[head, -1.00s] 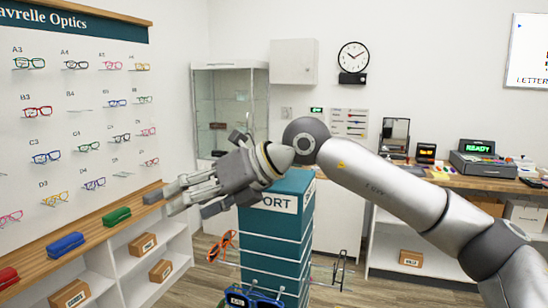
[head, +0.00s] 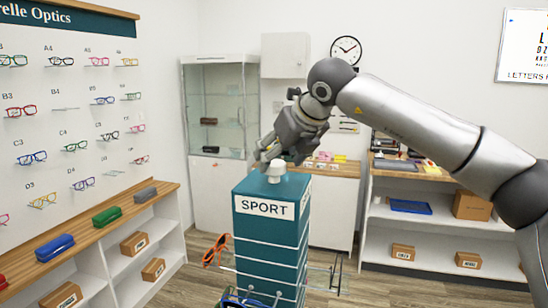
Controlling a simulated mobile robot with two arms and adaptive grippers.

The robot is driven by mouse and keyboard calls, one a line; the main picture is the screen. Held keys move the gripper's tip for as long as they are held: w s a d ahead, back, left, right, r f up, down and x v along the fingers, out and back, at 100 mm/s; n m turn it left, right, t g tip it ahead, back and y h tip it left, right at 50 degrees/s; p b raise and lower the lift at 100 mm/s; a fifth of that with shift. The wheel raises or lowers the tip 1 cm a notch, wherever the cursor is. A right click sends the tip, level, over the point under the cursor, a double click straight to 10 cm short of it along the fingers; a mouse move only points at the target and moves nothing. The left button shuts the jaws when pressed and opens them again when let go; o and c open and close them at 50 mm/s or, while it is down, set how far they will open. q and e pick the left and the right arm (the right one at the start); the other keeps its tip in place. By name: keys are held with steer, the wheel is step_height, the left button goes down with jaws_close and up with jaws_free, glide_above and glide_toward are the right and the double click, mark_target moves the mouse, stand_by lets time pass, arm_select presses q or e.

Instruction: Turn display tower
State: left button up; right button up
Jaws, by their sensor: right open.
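The display tower (head: 266,236) is a teal square column with white lines and a SPORT label (head: 264,208) on its front face. A white knob (head: 276,172) stands on its top. Orange glasses (head: 216,250) stick out on its left side, blue glasses (head: 246,299) low on its front, and thin dark frames on its right. My right gripper (head: 268,158) is open just above the knob, its fingers pointing down and left. I cannot tell whether a finger touches the knob. My left gripper is out of view.
A wall board (head: 75,40) with several glasses is at left, above a wooden ledge (head: 95,232) with coloured cases. A glass cabinet (head: 215,110) stands behind the tower. Shelves (head: 430,235) with boxes are at right. Bare floor (head: 385,285) lies right of the tower.

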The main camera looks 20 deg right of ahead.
mark_target(275, 162)
steer(key=shift+p+x, duration=0.45)
steer(key=shift+x, duration=1.4)
steer(key=c, duration=1.4)
